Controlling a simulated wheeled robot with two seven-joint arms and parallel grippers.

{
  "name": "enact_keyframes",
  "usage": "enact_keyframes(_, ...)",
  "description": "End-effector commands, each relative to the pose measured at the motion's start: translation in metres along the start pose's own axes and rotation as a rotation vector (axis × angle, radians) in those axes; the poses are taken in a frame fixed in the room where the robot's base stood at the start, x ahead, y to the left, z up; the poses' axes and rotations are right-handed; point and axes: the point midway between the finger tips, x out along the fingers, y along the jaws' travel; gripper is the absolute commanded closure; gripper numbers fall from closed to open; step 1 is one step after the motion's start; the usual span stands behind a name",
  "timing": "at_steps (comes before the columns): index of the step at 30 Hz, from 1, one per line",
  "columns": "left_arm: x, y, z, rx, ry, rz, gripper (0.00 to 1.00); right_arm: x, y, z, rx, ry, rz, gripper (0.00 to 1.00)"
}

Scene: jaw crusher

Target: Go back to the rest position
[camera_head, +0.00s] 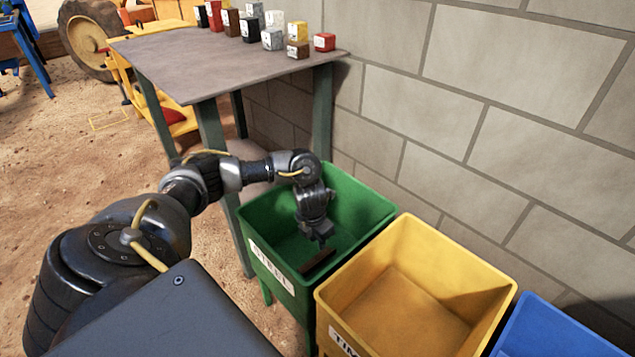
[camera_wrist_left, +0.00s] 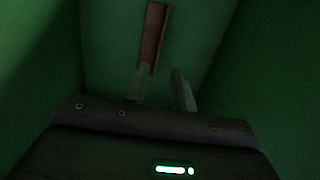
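My left arm reaches in from the left in the head view, and my left gripper (camera_head: 322,240) points down inside the green bin (camera_head: 365,205). In the left wrist view the two fingers of my left gripper (camera_wrist_left: 163,90) stand apart with a gap between them. A brown, rust-coloured bar (camera_head: 318,263) lies low in the green bin; it also shows in the left wrist view (camera_wrist_left: 154,35), beyond the fingertips. The bar does not appear clamped between the fingers. My right gripper is not in view.
A yellow bin (camera_head: 420,270) and a blue bin (camera_head: 560,335) stand to the right of the green one. A block wall (camera_head: 500,110) runs behind them. A grey table (camera_head: 215,65) holds several small coloured blocks (camera_head: 273,38). Sandy ground lies open at the left.

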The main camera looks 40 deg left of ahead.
Motion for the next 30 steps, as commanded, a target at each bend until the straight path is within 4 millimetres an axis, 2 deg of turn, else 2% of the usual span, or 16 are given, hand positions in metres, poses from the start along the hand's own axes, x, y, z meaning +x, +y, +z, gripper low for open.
enact_keyframes(4,-0.007,0.0,0.0,0.001,0.0,0.001,0.74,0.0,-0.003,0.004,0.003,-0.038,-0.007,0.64)
enact_keyframes(22,-0.01,-0.002,0.002,-0.004,-0.004,-0.006,0.74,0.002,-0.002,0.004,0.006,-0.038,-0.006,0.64)
enact_keyframes(26,-0.035,-0.018,0.025,-0.057,-0.046,-0.076,0.74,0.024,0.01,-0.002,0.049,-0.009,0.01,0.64)
enact_keyframes(29,-0.074,-0.044,0.062,-0.143,-0.116,-0.193,0.74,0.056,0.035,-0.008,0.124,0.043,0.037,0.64)
enact_keyframes(30,-0.093,-0.056,0.08,-0.184,-0.149,-0.252,0.74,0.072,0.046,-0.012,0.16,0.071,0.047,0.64)
